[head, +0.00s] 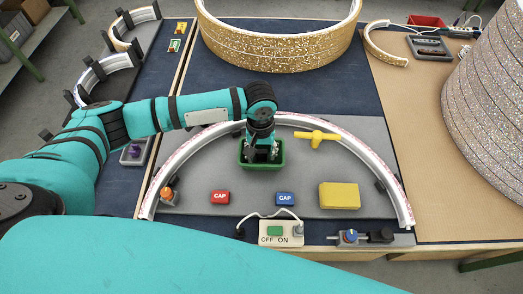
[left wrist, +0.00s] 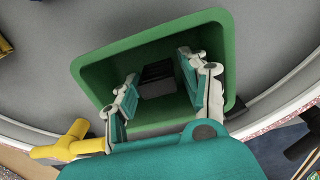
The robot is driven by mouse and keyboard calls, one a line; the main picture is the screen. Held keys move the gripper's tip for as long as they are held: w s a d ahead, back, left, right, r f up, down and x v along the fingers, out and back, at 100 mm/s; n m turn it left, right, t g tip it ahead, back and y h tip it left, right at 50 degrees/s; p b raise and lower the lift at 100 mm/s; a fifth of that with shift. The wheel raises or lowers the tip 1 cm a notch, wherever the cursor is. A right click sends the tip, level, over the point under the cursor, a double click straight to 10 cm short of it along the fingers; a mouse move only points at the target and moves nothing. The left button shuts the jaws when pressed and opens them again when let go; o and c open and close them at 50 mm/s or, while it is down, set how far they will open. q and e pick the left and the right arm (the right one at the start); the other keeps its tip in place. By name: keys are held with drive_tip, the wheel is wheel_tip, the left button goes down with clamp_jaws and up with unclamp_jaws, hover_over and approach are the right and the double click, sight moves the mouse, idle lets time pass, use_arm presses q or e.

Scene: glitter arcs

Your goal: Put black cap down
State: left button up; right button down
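My left gripper (head: 261,150) points down into a small green bin (head: 262,167) on the grey board. In the left wrist view the gripper (left wrist: 163,84) has its two fingers spread inside the bin (left wrist: 225,45). A black block-like thing, seemingly the black cap (left wrist: 157,82), lies low in the bin between the fingers. Gaps show between it and both fingers. In the head view I cannot make out the cap behind the gripper. My right gripper is not in view.
A white arc (head: 188,148) curves around the board. A yellow valve-shaped piece (head: 316,138), red CAP block (head: 220,197), blue CAP block (head: 285,199) and yellow block (head: 339,195) lie near the bin. An OFF/ON switch box (head: 281,233) sits at the front edge.

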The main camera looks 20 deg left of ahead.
sight(261, 150)
use_arm(q)
drive_tip(key=shift+o, duration=0.3)
wheel_tip(261, 150, up, 12)
drive_tip(key=shift+r+b, duration=0.15)
drive_tip(key=shift+b, duration=0.25)
